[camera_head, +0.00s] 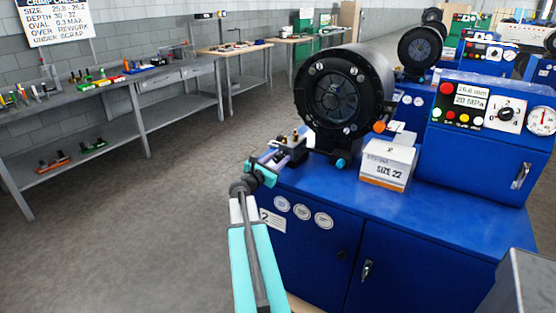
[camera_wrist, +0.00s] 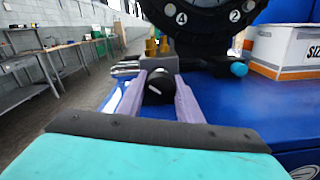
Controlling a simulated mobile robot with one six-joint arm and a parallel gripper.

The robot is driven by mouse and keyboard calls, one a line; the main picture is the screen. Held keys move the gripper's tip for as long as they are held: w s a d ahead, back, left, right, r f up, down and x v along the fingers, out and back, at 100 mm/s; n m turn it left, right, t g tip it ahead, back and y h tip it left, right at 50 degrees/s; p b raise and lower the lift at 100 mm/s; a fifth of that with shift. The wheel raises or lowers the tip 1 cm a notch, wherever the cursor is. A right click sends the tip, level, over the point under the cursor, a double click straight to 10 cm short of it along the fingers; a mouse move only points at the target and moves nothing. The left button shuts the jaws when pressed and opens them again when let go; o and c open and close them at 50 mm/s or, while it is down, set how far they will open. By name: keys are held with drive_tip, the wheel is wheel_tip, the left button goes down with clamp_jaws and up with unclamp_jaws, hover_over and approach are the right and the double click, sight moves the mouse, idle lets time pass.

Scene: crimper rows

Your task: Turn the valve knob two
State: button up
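My gripper (camera_head: 278,164), with mauve fingers, is at the left front corner of the blue crimper bench, by a small valve block with brass fittings (camera_head: 290,138). In the wrist view a black knob (camera_wrist: 158,88) with a white pointer line sits between the two fingers (camera_wrist: 160,90). The fingers are spaced at about the knob's width; whether both press on it I cannot tell. The pointer line is tilted. In the head view the knob is hidden or too small to make out.
The black round crimper head (camera_head: 338,95) rises close behind the gripper. A SIZE 22 box (camera_head: 388,166) and a control panel with a numbered selector (camera_head: 505,114) stand to the right. A grey workbench (camera_head: 165,82) lines the left wall, with clear floor between.

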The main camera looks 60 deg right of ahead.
drive_tip(key=shift+a, duration=0.4)
drive_tip(key=shift+c, duration=0.9)
drive_tip(key=shift+d, duration=0.35)
drive_tip(key=shift+m+b, duration=0.5)
drive_tip(key=shift+b, duration=0.35)
drive_tip(key=m+b, duration=0.2)
drive_tip(key=b, duration=0.1)
drive_tip(key=shift+d+f, duration=0.1)
drive_tip(key=m+b, duration=0.4)
drive_tip(key=b, duration=0.2)
drive_tip(key=m+b, duration=0.2)
drive_tip(key=b, duration=0.1)
drive_tip(key=shift+m+b, duration=0.3)
drive_tip(key=shift+m, duration=0.1)
drive_tip(key=shift+r, duration=0.25)
